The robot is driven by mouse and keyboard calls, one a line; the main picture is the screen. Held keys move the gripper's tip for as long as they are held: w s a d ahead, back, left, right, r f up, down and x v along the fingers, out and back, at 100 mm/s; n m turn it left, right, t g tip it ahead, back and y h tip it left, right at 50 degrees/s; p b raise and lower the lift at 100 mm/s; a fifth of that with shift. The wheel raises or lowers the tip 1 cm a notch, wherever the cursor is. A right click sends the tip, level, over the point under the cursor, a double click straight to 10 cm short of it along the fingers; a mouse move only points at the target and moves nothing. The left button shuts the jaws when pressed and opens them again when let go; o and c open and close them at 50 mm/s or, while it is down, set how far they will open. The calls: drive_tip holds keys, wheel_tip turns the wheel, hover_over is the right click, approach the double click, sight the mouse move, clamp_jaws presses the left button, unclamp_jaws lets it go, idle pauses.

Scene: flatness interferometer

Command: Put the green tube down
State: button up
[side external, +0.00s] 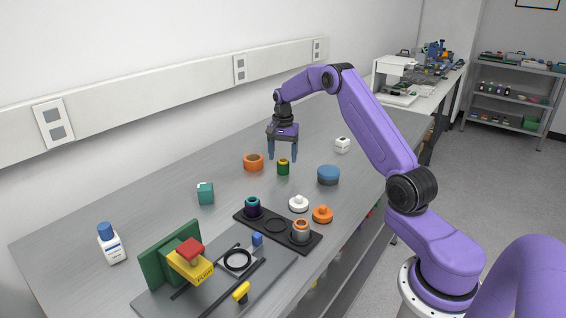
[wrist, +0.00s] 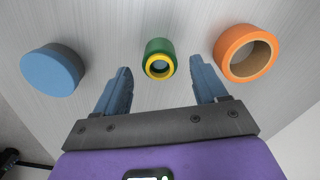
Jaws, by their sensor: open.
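The green tube (side external: 283,168) stands upright on the grey bench, with a yellow ring at its near end in the wrist view (wrist: 158,60). My gripper (side external: 283,156) is above the tube in the side view, fingers pointing down. In the wrist view my gripper (wrist: 160,75) has its two blue fingers spread wide, with the tube showing between and beyond their tips. Nothing is held, and the fingers look apart from the tube.
An orange ring (side external: 253,162) stands left of the tube and a blue round block (side external: 328,175) right of it. Nearer are a black rack (side external: 276,226), a white knobbed piece (side external: 298,203), an orange knobbed piece (side external: 322,214) and a teal box (side external: 206,193). Bench behind the tube is mostly clear.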

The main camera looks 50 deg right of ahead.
sight(283, 161)
wheel_tip(283, 161, up, 7)
drive_tip(key=s+a+r+n, duration=0.2)
drive_tip(key=s+a+n, duration=0.1)
drive_tip(key=a, duration=0.5)
drive_tip(key=s+a+r+n, duration=0.2)
drive_tip(key=a+n, duration=0.2)
drive_tip(key=a, duration=0.4)
drive_tip(key=s+a+r+n, duration=0.1)
drive_tip(key=s+a+n, duration=0.2)
drive_tip(key=a, duration=0.5)
drive_tip(key=s+a+n, duration=0.5)
drive_tip(key=s, duration=0.5)
drive_tip(key=s+a+n, duration=0.4)
drive_tip(key=s+a, duration=0.1)
drive_tip(key=s, duration=0.4)
drive_tip(key=s+d+f+n, duration=0.2)
drive_tip(key=s+n, duration=0.4)
drive_tip(key=s, duration=0.6)
drive_tip(key=shift+s+d+f+n, duration=0.2)
drive_tip(key=shift+s+d+n, duration=0.05)
drive_tip(key=shift+d+n, duration=0.1)
drive_tip(key=shift+o, duration=0.3)
drive_tip(key=shift+s+d+f+n, duration=0.2)
drive_tip(key=shift+s+n, duration=0.05)
drive_tip(key=shift+s, duration=0.25)
drive_tip(key=shift+w, duration=0.1)
